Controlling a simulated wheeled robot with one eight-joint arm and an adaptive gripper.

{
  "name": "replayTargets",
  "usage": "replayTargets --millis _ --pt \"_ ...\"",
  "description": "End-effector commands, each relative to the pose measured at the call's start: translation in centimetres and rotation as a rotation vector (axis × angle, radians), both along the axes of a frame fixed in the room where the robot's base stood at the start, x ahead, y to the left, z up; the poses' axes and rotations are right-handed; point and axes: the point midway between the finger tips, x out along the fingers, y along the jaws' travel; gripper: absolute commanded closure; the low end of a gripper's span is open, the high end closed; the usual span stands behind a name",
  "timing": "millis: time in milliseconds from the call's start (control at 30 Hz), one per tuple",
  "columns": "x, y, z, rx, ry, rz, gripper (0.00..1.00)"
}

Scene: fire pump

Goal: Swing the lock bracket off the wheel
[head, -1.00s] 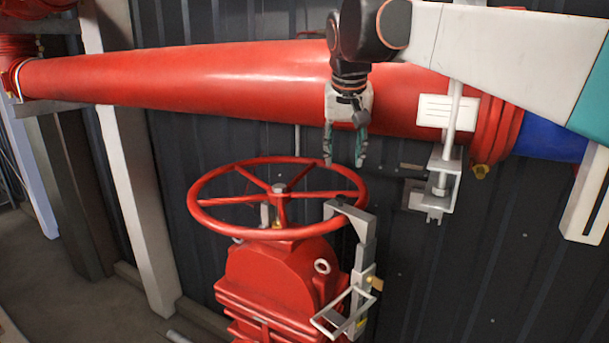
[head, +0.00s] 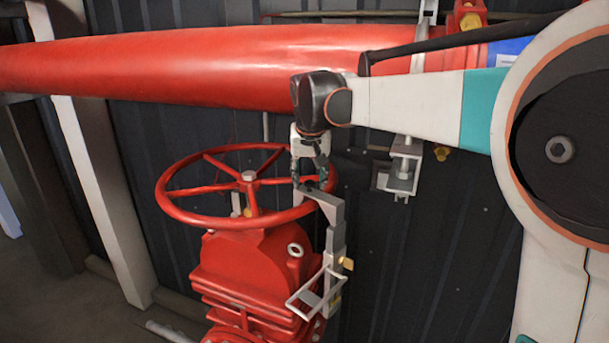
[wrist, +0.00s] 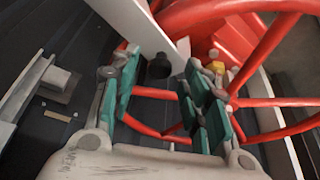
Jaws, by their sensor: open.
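The red wheel (head: 205,219) sits level on top of the red valve body (head: 240,262). The grey lock bracket (head: 334,240) stands upright at the wheel's right side, its top arm reaching over to the rim. My gripper (head: 309,184) points down just above the bracket's top arm, at the rim's right edge. In the wrist view my gripper (wrist: 160,62) is open, with its teal-padded fingers apart. The bracket's pale plate (wrist: 142,28) and a dark round knob (wrist: 158,66) show between and beyond the fingertips. I cannot tell whether the fingers touch the bracket.
A large red pipe (head: 200,68) runs across behind the wheel, near my arm. A grey clamp bracket (head: 402,172) hangs below the pipe to the right. A pale post (head: 105,200) stands at left. The dark wall right of the lock bracket has free room.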

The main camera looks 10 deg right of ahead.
Motion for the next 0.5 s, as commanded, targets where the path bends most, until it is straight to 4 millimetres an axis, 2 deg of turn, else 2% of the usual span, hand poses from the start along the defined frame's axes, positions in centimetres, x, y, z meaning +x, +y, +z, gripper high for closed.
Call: replayTargets --millis 367,500 --pt "0.19 -0.06 -0.53 0.0 0.0 0.0 0.57" --pt "0.18 -0.06 -0.52 0.0 0.0 0.0 0.89"
